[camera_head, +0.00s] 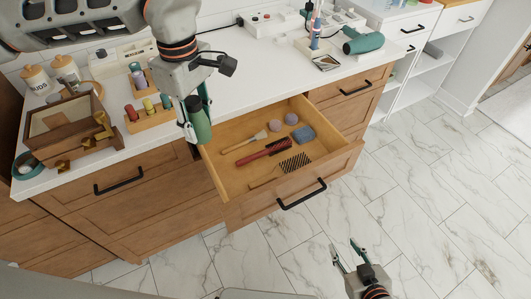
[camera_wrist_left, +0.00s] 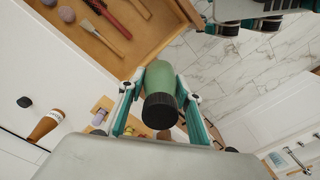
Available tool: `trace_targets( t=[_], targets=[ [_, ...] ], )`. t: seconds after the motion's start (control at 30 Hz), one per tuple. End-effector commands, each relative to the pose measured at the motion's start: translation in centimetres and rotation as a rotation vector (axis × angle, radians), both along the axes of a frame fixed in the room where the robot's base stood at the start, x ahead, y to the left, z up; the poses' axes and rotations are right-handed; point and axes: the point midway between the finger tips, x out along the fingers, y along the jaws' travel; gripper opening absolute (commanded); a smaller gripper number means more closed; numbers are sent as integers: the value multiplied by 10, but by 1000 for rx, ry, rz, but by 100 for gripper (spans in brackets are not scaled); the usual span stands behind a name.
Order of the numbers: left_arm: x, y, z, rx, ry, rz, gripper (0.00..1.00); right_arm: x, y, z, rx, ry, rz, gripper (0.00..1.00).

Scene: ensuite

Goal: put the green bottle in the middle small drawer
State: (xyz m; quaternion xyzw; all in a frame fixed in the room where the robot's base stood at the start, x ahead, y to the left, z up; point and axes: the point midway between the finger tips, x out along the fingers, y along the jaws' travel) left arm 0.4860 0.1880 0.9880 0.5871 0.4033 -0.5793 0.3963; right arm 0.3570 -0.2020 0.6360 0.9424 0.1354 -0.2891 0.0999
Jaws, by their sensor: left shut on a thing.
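The green bottle (camera_head: 198,119) with a dark cap is held in my left gripper (camera_head: 194,108), which is shut on it. In the head view it hangs beside the left wall of an open drawer, above the cabinet front. In the left wrist view the bottle (camera_wrist_left: 160,88) sits between the two teal fingers, its black cap towards the camera. The open middle drawer (camera_head: 238,211) holds a red brush (camera_head: 264,152), a comb, a wooden-handled brush, a blue item and two round items. My right gripper (camera_head: 350,258) is open and empty above the floor.
The counter left of the drawer carries a wooden box (camera_head: 66,130), a rack of small bottles (camera_head: 150,115) and white jars. A green hair dryer (camera_head: 363,43) lies at the back right. The drawer's front left part has bare floor.

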Motion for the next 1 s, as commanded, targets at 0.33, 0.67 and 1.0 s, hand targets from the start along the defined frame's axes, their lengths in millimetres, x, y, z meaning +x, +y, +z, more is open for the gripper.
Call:
trace_targets(
  t=[0.33,0.67,1.0],
  targets=[
    [-1,-37,-38,-10,-4,669,5,-3,-1,-13,-1,6,0,38],
    [-3,-53,-55,-15,-3,973,5,-4,-1,-17,-1,8,1,38],
    [-4,-54,-124,-13,1,985,5,-5,0,-20,-2,11,1,38]
  ],
)
